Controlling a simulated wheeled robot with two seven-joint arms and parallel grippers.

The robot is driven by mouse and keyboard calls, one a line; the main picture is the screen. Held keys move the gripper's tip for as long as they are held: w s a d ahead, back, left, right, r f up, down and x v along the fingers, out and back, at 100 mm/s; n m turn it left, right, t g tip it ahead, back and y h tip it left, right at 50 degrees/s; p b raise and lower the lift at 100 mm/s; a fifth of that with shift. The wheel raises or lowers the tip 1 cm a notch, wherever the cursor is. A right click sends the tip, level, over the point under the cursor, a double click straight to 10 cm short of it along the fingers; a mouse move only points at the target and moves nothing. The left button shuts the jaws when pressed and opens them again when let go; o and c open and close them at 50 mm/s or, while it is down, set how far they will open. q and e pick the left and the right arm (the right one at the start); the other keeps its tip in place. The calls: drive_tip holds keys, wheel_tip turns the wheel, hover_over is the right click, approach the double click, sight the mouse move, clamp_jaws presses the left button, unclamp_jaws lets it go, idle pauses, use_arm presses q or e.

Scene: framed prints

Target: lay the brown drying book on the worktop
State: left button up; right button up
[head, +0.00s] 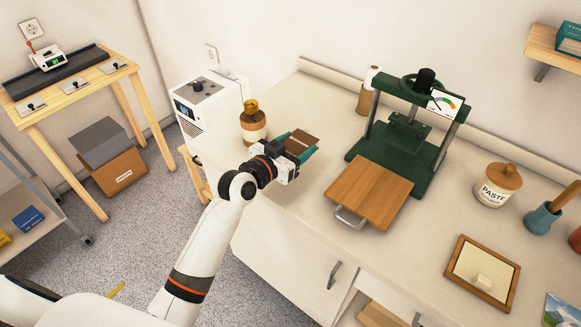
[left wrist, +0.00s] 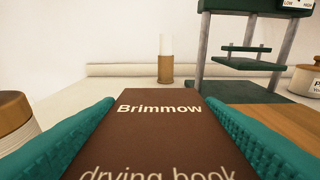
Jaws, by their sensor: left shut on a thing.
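The brown drying book (head: 303,144) is between the teal fingers of my left gripper (head: 296,147), which is shut on it. In the left wrist view the book's brown cover (left wrist: 160,135) reads "Brimmow" and "drying book", with a teal finger against each side. The gripper is over the left part of the pale worktop (head: 276,208); I cannot tell whether the book touches the surface. My right gripper is not in view.
A brown and cream jar (head: 253,125) stands left of the gripper. A green press (head: 392,150) and a wooden board with a metal handle (head: 372,190) stand to the right. A paste jar (head: 497,185) and a framed tray (head: 470,258) are farther right. Worktop before the gripper is bare.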

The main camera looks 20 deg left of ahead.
use_arm(q)
wheel_tip(320, 180, down, 3)
drive_tip(key=shift+r, duration=0.2)
drive_tip(key=shift+f+b, duration=0.3)
drive_tip(key=shift+f, duration=1.3)
drive_tip(key=shift+f, duration=0.15)
drive_tip(key=o, duration=1.1)
drive_tip(key=shift+o, duration=0.2)
drive_tip(key=v, duration=1.2)
drive_tip(key=shift+b, duration=0.4)
drive_tip(key=shift+s, duration=0.1)
